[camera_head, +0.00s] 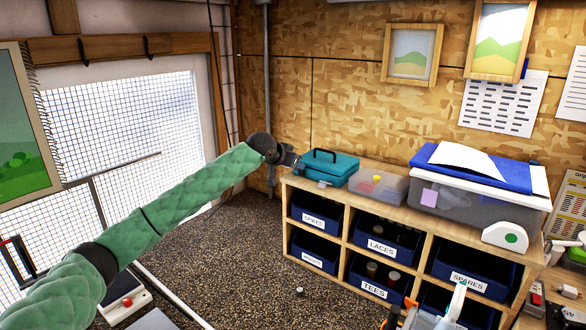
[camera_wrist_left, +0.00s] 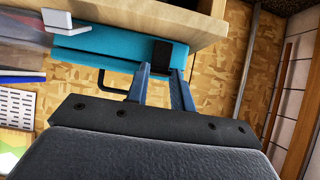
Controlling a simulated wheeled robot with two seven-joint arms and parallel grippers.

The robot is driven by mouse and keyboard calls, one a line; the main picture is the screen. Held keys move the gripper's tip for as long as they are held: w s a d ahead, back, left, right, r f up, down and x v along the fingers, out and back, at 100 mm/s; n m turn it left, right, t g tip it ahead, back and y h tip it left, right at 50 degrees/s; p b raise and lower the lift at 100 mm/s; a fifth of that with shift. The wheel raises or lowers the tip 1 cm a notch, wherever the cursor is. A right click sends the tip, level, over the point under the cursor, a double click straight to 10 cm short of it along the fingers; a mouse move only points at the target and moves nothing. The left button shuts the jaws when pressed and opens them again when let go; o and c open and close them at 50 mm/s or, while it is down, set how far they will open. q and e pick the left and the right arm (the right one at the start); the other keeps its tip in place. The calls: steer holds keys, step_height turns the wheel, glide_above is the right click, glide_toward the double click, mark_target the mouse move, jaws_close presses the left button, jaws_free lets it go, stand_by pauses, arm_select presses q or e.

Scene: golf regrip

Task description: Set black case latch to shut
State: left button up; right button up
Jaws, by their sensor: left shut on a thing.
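The teal case (camera_head: 335,164) sits closed on the left end of the shelf top, with a dark handle on its lid. In the left wrist view the case (camera_wrist_left: 105,47) shows a black latch (camera_wrist_left: 162,50) and a white latch (camera_wrist_left: 58,20). My left gripper (camera_head: 298,163) is at the case's left end. In the left wrist view its two blue fingers (camera_wrist_left: 160,74) are on either side of the black latch, shut on it. The latch's exact angle is hard to tell, and the gripper hides it in the head view. My right gripper is not in view.
A clear box (camera_head: 378,187) with small items stands right of the case. Labelled blue bins (camera_head: 380,245) fill the shelf unit (camera_head: 340,208) below. A wire mesh window (camera_head: 130,120) is at left.

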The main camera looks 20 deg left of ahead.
arm_select(q)
steer(key=shift+w+r+g, duration=0.2)
steer(key=shift+w+g, duration=0.1)
steer(key=shift+g, duration=0.3)
steer(key=shift+d, duration=0.1)
steer(key=o, duration=0.9)
steer(key=shift+o, duration=0.4)
steer(key=shift+w, duration=0.15)
